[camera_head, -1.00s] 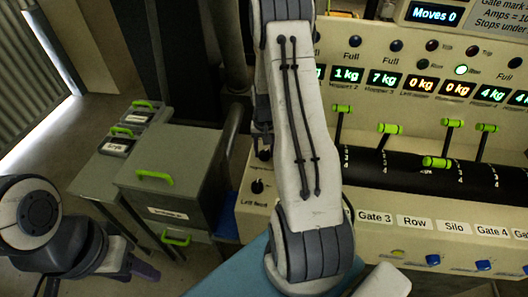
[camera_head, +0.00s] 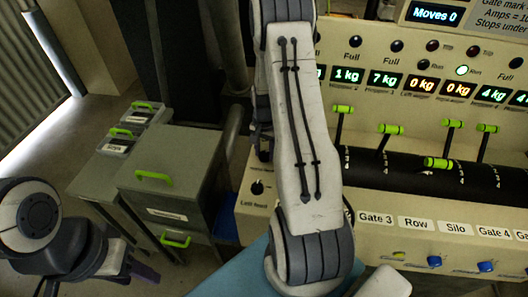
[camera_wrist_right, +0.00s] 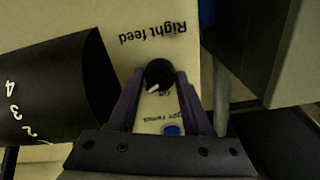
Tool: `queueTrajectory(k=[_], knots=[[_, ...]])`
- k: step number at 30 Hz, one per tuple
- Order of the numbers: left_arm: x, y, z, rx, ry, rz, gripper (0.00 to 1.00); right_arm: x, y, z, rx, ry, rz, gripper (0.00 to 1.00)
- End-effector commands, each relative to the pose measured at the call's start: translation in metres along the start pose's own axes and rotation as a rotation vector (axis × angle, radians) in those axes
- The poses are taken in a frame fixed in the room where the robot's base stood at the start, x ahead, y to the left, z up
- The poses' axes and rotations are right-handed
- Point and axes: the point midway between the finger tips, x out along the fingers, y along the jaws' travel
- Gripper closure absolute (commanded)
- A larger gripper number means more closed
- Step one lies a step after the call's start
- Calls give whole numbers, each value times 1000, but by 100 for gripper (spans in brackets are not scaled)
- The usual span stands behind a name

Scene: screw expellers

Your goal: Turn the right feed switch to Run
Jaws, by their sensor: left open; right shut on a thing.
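The right feed switch (camera_wrist_right: 158,74) is a round black knob with a white pointer mark, below the upside-down "Right feed" label (camera_wrist_right: 153,33) in the right wrist view. The mark points to the lower left of that picture. The small lettering by the knob is partly hidden and too small to read surely. My right gripper (camera_wrist_right: 161,75) is shut on the knob, with one purple finger on each side. It does not show in the head view. My left gripper (camera_head: 143,273) is open and empty at the lower left of the head view, far from the panel.
A blue button (camera_wrist_right: 171,129) sits between my right fingers. A black roller (camera_wrist_right: 60,90) lies to the left in the wrist view. The head view shows green-handled levers (camera_head: 390,129), a "Left feed" knob (camera_head: 257,187) and a grey cabinet (camera_head: 165,185). Floor is free at left.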

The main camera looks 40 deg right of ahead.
Motion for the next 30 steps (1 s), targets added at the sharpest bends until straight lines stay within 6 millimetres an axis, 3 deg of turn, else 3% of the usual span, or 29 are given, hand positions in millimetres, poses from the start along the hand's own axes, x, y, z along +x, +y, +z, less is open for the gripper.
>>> queueTrajectory(k=[7, 8, 9, 10, 22, 30], knots=[[0, 0, 0, 0, 0, 0, 50, 0, 1, 0, 3, -2, 1, 100], [0, 0, 0, 0, 0, 0, 50, 0, 1, 0, 3, -2, 1, 40], [0, 0, 0, 0, 0, 0, 50, 0, 1, 0, 3, -2, 1, 24], [0, 0, 0, 0, 0, 0, 50, 0, 1, 0, 2, -1, 1, 21], [2, 0, 0, 0, 0, 0, 50, -7, -1, 0, 0, 1, -1, 21], [13, -1, 1, 1, 0, 0, 50, -56, 0, -1, 1, 5, -4, 21]])
